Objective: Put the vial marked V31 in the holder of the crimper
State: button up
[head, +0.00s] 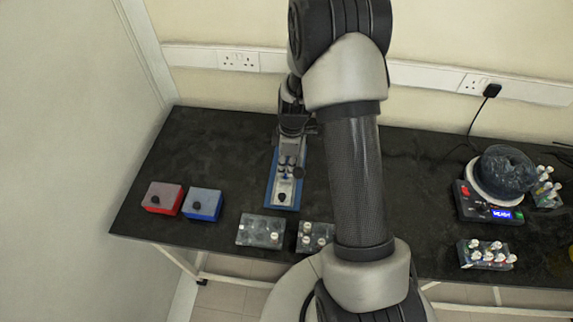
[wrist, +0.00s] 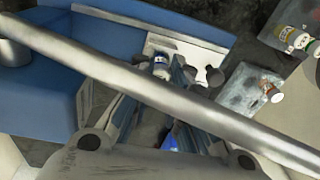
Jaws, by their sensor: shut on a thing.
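The crimper (head: 284,195) is a long blue base with a pale metal top, standing on the dark bench in the head view. Its blue body (wrist: 55,100) and a pale plate show in the wrist view, with a metal bar (wrist: 130,75) crossing the picture diagonally. My gripper (head: 291,130) is over the crimper's far part. In the wrist view my gripper (wrist: 162,72) is shut on a small vial (wrist: 160,66) with a white and blue label. The label is too small to read as V31. The bar hides part of the fingers, and I cannot tell whether the vial touches the holder.
A red box (head: 160,205) and a blue box (head: 202,210) stand left. Two grey vial racks (head: 255,239) (head: 304,248) sit near the front edge. A device with a lit display (head: 490,217) and a dark bowl (head: 505,172) stands right, beside more vials. Bench at far left is clear.

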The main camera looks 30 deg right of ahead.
jog(key=shift+f, duration=0.15)
jog(key=shift+f+b, duration=0.35)
jog(key=shift+b, duration=0.1)
jog(key=o, duration=0.9)
jog(key=shift+c, duration=0.2)
jog(key=o, duration=0.3)
